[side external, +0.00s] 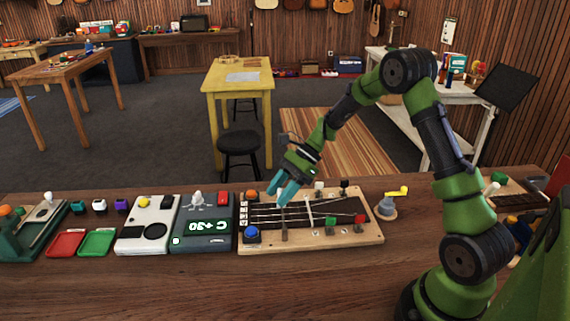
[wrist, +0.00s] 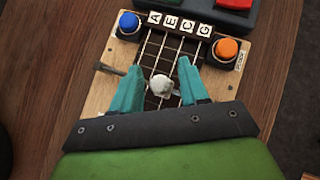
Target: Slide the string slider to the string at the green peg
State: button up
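A wooden string board (side external: 372,233) lies on the bench, with several strings over a dark strip. Pegs stand at its right part: a green peg (side external: 330,221), a red peg (side external: 359,219), a white peg (side external: 319,186) and a black peg (side external: 343,184). My gripper (side external: 284,194) is low over the left half of the strings, its teal fingers apart. In the wrist view, a round white knob (wrist: 161,86), apparently the string slider's, is between the open fingers (wrist: 160,68), with a gap on both sides. The slider's base is hidden. The pegs are outside the wrist view.
A blue button (side external: 251,232), an orange button (side external: 251,194) and letter tiles (wrist: 180,24) sit at the board's left end. A tuner box (side external: 203,239) reading "C +30" stands just left. A yellow-handled crank (side external: 387,205) is at the right. The bench front is clear.

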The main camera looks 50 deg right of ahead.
grip_shut()
jog(key=s+a, duration=0.4)
jog(key=shift+a, duration=0.1)
dwell(0.3)
jog(key=shift+o, duration=0.4)
grip_release()
jog(key=shift+a, duration=0.1)
